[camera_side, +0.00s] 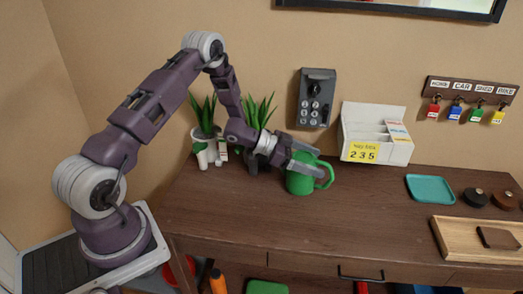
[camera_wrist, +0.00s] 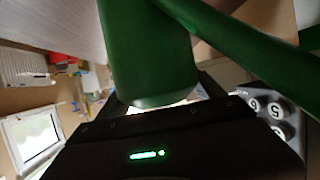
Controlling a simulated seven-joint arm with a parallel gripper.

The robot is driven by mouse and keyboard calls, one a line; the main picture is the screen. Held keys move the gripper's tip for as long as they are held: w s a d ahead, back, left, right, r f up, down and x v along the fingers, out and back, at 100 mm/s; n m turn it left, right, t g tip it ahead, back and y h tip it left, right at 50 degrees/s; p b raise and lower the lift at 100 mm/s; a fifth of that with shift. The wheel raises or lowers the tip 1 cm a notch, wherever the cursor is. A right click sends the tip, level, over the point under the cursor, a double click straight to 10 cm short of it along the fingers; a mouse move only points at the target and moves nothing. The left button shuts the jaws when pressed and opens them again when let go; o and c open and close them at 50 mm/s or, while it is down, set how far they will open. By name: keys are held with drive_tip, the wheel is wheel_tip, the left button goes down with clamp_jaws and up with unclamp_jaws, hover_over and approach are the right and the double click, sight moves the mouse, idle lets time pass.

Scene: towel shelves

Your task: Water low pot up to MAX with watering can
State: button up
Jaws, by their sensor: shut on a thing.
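The green watering can (camera_side: 299,184) is on or just above the desk near its back edge; I cannot tell whether it touches. Its curved handle (camera_side: 327,176) points right. My gripper (camera_side: 306,161) is shut on the can near its top. In the wrist view the can's body (camera_wrist: 150,55) fills the upper middle, with a long green part (camera_wrist: 245,38) crossing to the right. Two potted plants stand left of the can: one in a white pot (camera_side: 207,150), the other plant (camera_side: 257,112) partly behind my wrist. I cannot tell which is the low pot, and no MAX mark is readable.
A keypad box (camera_side: 317,98) is on the wall behind the can. A white organiser (camera_side: 375,135) with a yellow 235 label stands to its right. A teal tray (camera_side: 430,188), dark round pieces (camera_side: 475,197) and a wooden tray (camera_side: 455,247) lie right. The desk's middle (camera_side: 340,225) is clear.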

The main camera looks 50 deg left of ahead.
drive_tip(key=shift+r, duration=0.2)
drive_tip(key=shift+a+r+n+t+h, duration=0.2)
drive_tip(key=shift+r+n+t+h, duration=0.2)
drive_tip(key=shift+r+t+h, duration=0.5)
drive_tip(key=shift+s+a+r+n+t+h, duration=0.15)
drive_tip(key=shift+r+h, duration=0.1)
drive_tip(key=shift+r, duration=0.35)
drive_tip(key=shift+s+a+r+n+t+h, duration=0.15)
drive_tip(key=shift+r+h, duration=0.1)
drive_tip(key=shift+r, duration=0.3)
drive_tip(key=shift+s+a+r+t+h, duration=0.1)
drive_tip(key=shift+a+r+t+h, duration=0.15)
drive_tip(key=shift+r, duration=0.3)
drive_tip(key=shift+a+r+t+h, duration=0.15)
drive_tip(key=shift+r+t, duration=0.1)
drive_tip(key=shift+r, duration=0.25)
drive_tip(key=shift+d, duration=0.1)
drive_tip(key=shift+f, duration=0.1)
drive_tip(key=f, duration=0.1)
drive_tip(key=d+f+g+y, duration=0.1)
drive_tip(key=f, duration=0.1)
drive_tip(key=f+m+g+y, duration=0.1)
drive_tip(key=f, duration=0.1)
drive_tip(key=shift+w+d, duration=0.3)
drive_tip(key=shift+w, duration=0.1)
drive_tip(key=shift+f+g+y, duration=0.6)
drive_tip(key=shift+g+y, duration=0.1)
drive_tip(key=shift+y, duration=0.1)
